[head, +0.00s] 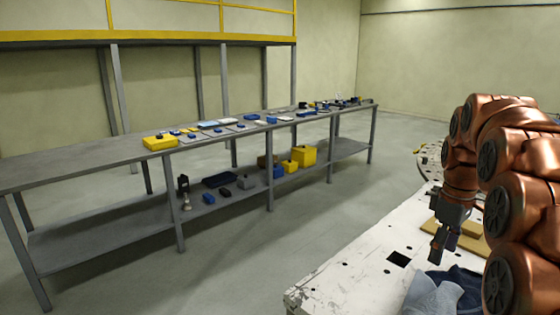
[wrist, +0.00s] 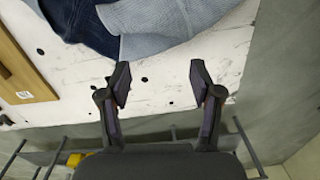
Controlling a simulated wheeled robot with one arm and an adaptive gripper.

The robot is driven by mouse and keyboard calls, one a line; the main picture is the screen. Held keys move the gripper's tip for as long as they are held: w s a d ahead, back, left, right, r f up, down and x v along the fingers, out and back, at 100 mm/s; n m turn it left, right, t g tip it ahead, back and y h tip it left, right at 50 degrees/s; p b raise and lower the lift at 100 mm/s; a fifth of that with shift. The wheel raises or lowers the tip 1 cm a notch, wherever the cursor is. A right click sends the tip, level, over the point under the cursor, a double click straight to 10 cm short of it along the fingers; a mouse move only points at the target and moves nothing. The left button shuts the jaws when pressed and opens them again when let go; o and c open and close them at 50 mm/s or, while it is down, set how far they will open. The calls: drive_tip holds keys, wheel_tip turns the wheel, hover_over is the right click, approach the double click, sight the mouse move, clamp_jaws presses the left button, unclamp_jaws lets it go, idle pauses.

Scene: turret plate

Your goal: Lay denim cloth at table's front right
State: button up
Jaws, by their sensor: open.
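The denim cloth lies crumpled on the white table (head: 345,270), dark blue with a lighter grey-blue part. In the head view the dark part of the denim cloth (head: 463,285) is at the lower right, cut by the picture's edge and partly behind my arm. The wrist view shows its light part (wrist: 165,25) at the top. My gripper (head: 438,250) is over the table, apart from the cloth. In the wrist view my gripper (wrist: 160,85) has its fingers spread with nothing between them, pointing toward the cloth.
A wooden board (head: 460,238) lies on the table behind my gripper; it also shows in the wrist view (wrist: 20,70). A long grey workbench (head: 90,170) with small blue and yellow items stands across the floor. The table has dark holes and bare surface at its near-left corner.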

drive_tip(key=s+a+f+m, duration=0.2)
drive_tip(key=s+a+f, duration=0.2)
drive_tip(key=s, duration=0.6)
drive_tip(key=s+a+f+m+g, duration=0.1)
drive_tip(key=s+a+f, duration=0.3)
drive_tip(key=s+a, duration=0.4)
drive_tip(key=s+a+f+m, duration=0.3)
drive_tip(key=s+a, duration=0.3)
drive_tip(key=s, duration=0.6)
drive_tip(key=shift+s+f+m, duration=0.35)
drive_tip(key=shift+f+m, duration=0.05)
drive_tip(key=shift+f, duration=0.2)
drive_tip(key=shift+r, duration=0.1)
